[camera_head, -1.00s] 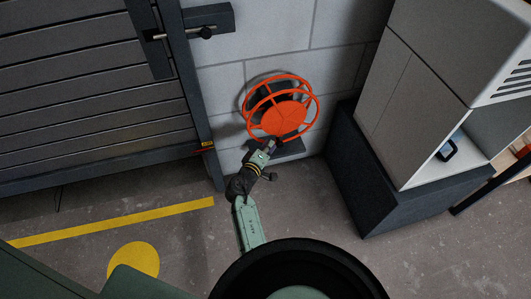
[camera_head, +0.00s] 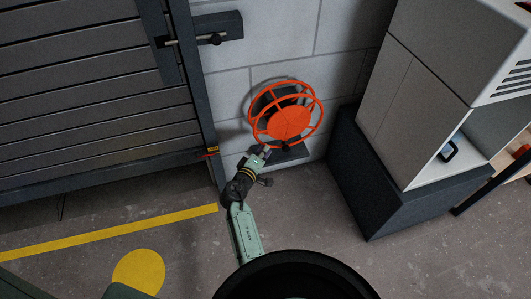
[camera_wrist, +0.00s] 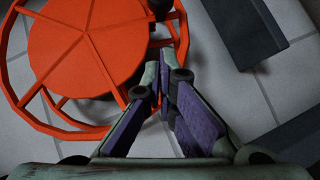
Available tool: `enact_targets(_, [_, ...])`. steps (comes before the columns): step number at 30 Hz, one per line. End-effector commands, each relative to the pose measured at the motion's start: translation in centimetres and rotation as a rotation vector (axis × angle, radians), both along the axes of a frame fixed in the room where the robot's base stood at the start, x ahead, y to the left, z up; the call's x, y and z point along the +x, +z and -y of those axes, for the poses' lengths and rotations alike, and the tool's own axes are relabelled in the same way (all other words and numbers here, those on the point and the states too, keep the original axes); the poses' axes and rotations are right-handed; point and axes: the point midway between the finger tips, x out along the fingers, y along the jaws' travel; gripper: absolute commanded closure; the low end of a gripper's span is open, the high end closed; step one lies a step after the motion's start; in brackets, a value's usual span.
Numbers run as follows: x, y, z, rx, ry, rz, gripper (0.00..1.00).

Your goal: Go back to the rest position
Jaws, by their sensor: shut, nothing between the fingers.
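My gripper (camera_head: 266,150) is at the end of my green arm, low in front of the wall, just below and left of an orange reel (camera_head: 287,117). In the wrist view my gripper's fingers (camera_wrist: 168,92) come together with nothing held. The orange reel (camera_wrist: 80,50) fills the upper left of that view, beyond the fingers. I cannot tell whether the fingertips touch its rim.
A dark slatted gate (camera_head: 90,100) with a bolt (camera_head: 205,38) stands at the left. A grey cabinet (camera_head: 425,80) on a dark plinth (camera_head: 375,185) stands at the right. A yellow line (camera_head: 110,232) and yellow disc (camera_head: 138,270) mark the open floor.

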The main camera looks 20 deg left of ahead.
Motion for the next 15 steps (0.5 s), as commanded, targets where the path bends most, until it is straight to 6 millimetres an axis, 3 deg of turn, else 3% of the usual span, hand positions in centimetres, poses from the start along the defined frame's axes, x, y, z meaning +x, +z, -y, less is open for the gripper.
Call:
enact_targets(1, [-1.7,-0.1,-0.2,-0.001,0.005,-0.004,1.0])
enact_targets(6, [-5.4,0.8,-0.6,0.0,0.005,-0.003,1.0])
enact_targets(15, [-8.8,1.7,-1.0,-0.001,0.002,-0.003,1.0])
